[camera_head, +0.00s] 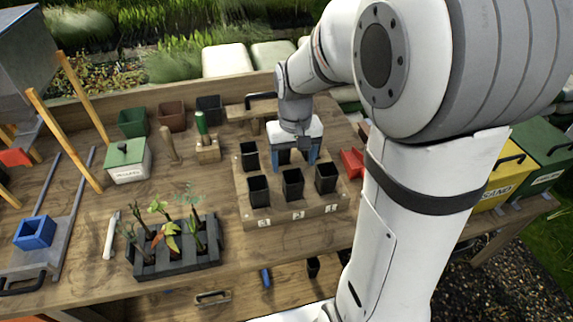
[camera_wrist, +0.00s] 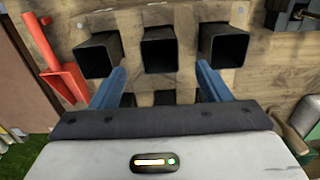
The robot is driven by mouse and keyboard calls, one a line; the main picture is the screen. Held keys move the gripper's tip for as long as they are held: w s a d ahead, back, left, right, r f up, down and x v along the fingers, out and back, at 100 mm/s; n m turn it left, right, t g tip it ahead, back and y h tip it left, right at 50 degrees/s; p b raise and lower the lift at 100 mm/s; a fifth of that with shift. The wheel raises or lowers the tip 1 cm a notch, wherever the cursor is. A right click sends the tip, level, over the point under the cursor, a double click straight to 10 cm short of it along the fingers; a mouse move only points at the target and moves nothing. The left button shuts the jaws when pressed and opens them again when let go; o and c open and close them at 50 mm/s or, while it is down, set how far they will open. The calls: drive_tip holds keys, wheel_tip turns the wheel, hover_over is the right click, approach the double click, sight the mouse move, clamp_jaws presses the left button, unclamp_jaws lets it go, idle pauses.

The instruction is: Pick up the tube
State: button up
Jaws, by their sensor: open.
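Several black square tubes stand upright in a wooden rack (camera_head: 300,212) with numbered labels. The front row has a left tube (camera_head: 258,191), a middle tube (camera_head: 292,185) and a right tube (camera_head: 326,178). A back-row tube (camera_head: 249,155) stands behind the left one. My gripper (camera_head: 293,162) points down over the back of the rack, its blue fingers apart. Dark tube wall shows between them, partly hidden. In the wrist view, three open, empty-looking tubes, the middle one (camera_wrist: 159,48) among them, lie beyond my fingertips (camera_wrist: 161,78). I cannot tell whether the fingers touch a tube.
Bare bench lies between planter and box.

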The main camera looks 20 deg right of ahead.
sight(293, 182)
wheel_tip(293, 182, down, 8)
drive_tip(key=shift+r+p, duration=0.25)
drive_tip(key=shift+p, duration=0.3)
drive_tip(key=c, duration=1)
